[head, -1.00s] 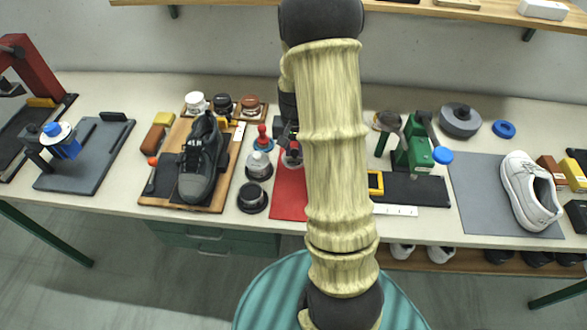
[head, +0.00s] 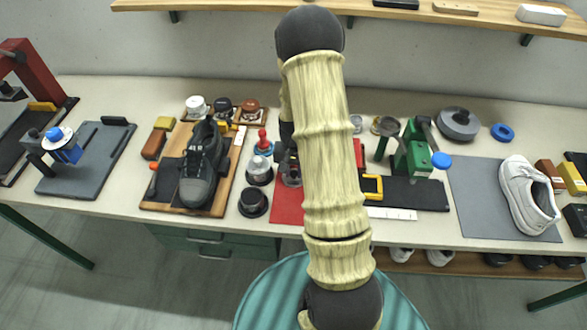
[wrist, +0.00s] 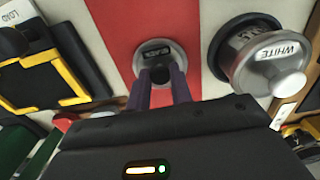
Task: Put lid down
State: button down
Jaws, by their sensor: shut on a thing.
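My gripper (wrist: 163,90) points down over the red mat, its two dark fingers shut on the black knob of a round silver lid (wrist: 150,50). In the wrist view the lid is over the red mat (wrist: 115,20); I cannot tell whether it touches it. In the head view my arm hides part of the gripper, and the silver lid (head: 291,179) shows just left of the arm, over the mat (head: 288,207).
A tin marked WHITE (wrist: 265,65) stands close right of the lid in the wrist view. Several tins (head: 253,202) stand left of the mat, beside a dark shoe (head: 203,165) on a board. A yellow-framed black item (wrist: 45,75) lies left in the wrist view.

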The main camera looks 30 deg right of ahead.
aim_at(293, 173)
jog(key=c, duration=1.2)
grip_release()
jog(key=shift+f, duration=0.1)
jog(key=shift+c, duration=0.2)
notch_tip(293, 173, up, 12)
jog(key=b, duration=0.1)
jog(key=shift+b, duration=0.4)
jog(key=shift+r, duration=0.2)
